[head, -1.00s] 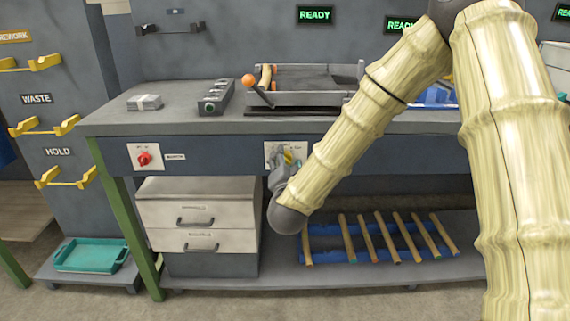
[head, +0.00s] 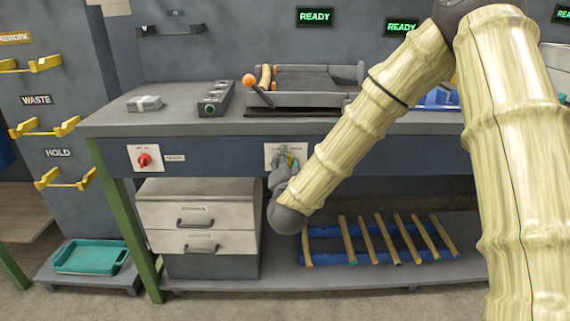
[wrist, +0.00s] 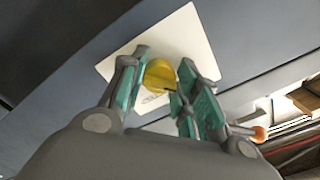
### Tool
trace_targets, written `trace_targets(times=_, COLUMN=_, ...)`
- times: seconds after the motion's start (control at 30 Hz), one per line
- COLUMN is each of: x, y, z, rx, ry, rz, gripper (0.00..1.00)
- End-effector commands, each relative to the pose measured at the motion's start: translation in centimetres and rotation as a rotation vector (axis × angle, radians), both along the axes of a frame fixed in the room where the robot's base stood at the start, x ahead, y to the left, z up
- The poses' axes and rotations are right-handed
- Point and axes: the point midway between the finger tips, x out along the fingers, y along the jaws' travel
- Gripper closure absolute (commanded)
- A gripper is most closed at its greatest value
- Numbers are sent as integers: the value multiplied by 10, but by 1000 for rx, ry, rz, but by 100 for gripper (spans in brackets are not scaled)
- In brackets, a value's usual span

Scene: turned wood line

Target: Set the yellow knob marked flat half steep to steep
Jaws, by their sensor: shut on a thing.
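The yellow knob (wrist: 160,75) sits on a pale plate (wrist: 190,28) on the bench's front panel. In the wrist view it is between the green-padded fingers of my gripper (wrist: 165,85), which is shut on it. In the head view my gripper (head: 283,163) is at the plate (head: 271,150), and only a bit of the yellow knob (head: 292,162) shows beside it. The plate's markings are mostly hidden or too small to read, so I cannot tell which setting the knob points to.
A red knob (head: 145,160) on its own plate is further left on the same panel. White drawers (head: 200,213) stand below the bench. A blue rack with several wooden rods (head: 365,240) lies on the lower shelf. A tray-like fixture (head: 305,98) stands on the bench top.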

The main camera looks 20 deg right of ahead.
Motion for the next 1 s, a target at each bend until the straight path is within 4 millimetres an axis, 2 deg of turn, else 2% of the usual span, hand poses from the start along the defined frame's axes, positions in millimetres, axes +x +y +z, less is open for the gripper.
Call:
trace_targets(times=0.27, x=0, y=0, z=-2, rx=174, ry=-47, rz=0, gripper=93)
trace_targets(times=1.0, x=-1, y=0, z=-2, rx=846, ry=-241, rz=-2, gripper=93)
